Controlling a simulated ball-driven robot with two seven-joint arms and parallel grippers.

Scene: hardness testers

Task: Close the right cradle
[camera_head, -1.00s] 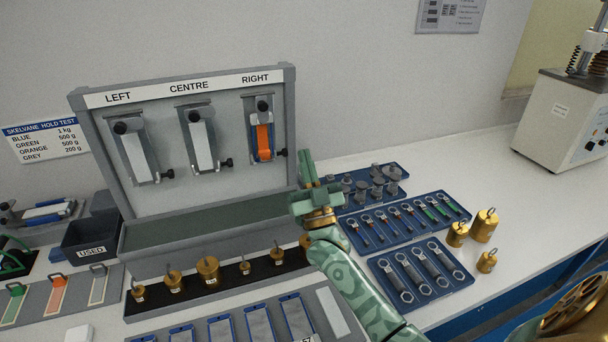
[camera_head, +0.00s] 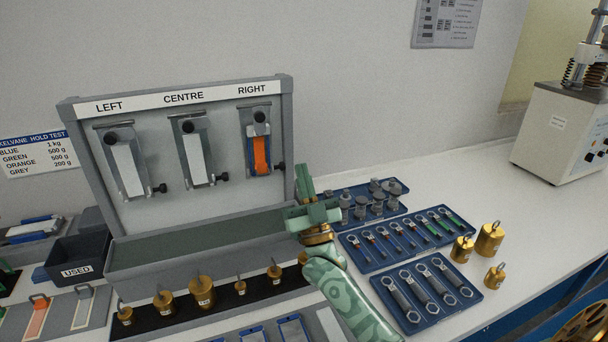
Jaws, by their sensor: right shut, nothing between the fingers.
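The right cradle (camera_head: 246,146) hangs on the grey upright panel under the RIGHT label. It holds an orange strip (camera_head: 261,155) with blue edges. A dark round knob (camera_head: 259,117) is at its top and a small dark side knob (camera_head: 280,167) at its lower right. I cannot tell how far its clamp stands open. My right gripper (camera_head: 303,172) is shut and empty, its fingers pointing up. In the picture it is right of the cradle, by the panel's lower right edge, and apart from the cradle. My left gripper is not in view.
The left cradle (camera_head: 124,168) and centre cradle (camera_head: 196,155) hold pale strips. A grey trough (camera_head: 200,258) runs below the panel, with brass weights (camera_head: 202,291) in front. Blue tool trays (camera_head: 405,240) lie right of my arm.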

